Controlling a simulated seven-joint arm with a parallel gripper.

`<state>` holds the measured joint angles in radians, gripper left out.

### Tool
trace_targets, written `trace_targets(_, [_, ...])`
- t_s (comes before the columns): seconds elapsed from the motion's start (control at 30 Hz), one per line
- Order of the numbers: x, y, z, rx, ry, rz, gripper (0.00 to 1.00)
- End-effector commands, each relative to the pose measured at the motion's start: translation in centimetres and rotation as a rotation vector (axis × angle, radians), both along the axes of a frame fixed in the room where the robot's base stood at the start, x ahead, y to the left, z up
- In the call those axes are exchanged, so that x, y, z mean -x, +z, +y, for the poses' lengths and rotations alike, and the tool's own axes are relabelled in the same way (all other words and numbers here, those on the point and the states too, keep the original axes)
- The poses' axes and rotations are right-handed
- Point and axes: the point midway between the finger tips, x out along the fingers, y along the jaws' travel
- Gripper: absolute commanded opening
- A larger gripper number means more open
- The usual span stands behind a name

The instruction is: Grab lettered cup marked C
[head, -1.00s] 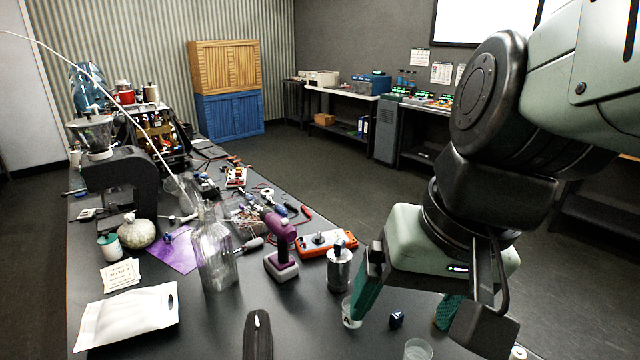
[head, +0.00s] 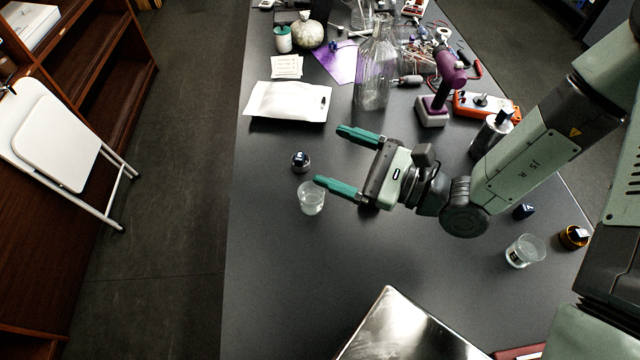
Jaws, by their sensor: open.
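Two clear cups stand on the black table in the head view. One clear cup (head: 311,199) is at the left, just below the tip of my gripper's nearer finger in the picture. I cannot read a letter on either cup, so I cannot tell which is C. My gripper (head: 334,157) is open and empty, its green fingers pointing left. Whether its nearer finger touches the left cup is unclear.
A small dark-topped item (head: 300,161) stands left of my fingers. A shiny metal box (head: 410,330) is at the front. The centre front of the table (head: 290,270) is clear.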

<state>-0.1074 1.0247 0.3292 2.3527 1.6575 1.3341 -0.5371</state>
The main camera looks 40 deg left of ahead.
Motion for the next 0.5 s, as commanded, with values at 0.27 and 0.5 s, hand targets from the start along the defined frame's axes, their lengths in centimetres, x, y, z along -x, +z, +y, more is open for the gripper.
trace_targets(0.27, [0.4,-8.3,2.2,0.026,-0.29,0.295,0.89])
trace_targets(0.5, [0.7,-11.2,2.4,0.053,-0.368,0.357,0.89])
